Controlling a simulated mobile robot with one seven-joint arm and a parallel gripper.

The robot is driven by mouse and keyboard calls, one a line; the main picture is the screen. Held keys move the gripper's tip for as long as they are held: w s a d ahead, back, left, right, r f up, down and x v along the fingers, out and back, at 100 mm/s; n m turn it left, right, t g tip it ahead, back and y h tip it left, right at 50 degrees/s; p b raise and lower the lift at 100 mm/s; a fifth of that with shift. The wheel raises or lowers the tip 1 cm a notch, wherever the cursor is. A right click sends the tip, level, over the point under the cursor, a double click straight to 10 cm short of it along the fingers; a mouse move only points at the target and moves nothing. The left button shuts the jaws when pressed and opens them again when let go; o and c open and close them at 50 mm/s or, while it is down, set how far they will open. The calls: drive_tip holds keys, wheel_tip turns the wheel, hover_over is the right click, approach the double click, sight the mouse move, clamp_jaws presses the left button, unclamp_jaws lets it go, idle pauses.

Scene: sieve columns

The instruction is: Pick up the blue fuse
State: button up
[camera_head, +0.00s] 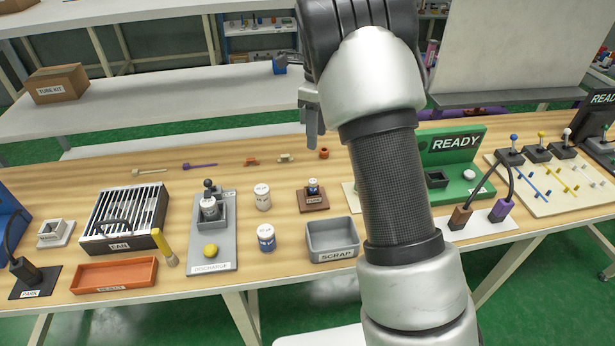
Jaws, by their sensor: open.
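A small dark blue and white piece (313,187) stands upright in a brown labelled base (314,203) near the middle of the table. It may be the blue fuse, but it is too small to be sure. A larger white jar with a blue band (266,238) stands to its lower left. My gripper (313,136) hangs in the upper middle of the picture, above the far part of the table and apart from that piece. It is open, with no object seen in it. My arm hides part of the gripper and the table to the right.
A grey SCRAP bin (331,240) stands just in front of the brown base. A white jar (263,196) and a grey discharge plate (226,252) are to the left. A green READY station (462,146) is to the right. Small loose parts (285,158) lie behind.

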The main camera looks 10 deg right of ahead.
approach(314, 181)
drive_tip(key=shift+m, duration=0.3)
wheel_tip(314, 181, down, 5)
drive_tip(key=shift+w+f+b, duration=0.1)
drive_tip(key=shift+w+b, duration=0.05)
drive_tip(key=shift+b, duration=0.25)
drive_tip(key=shift+a+f, duration=0.1)
drive_tip(key=shift+f, duration=2.7)
clamp_jaws()
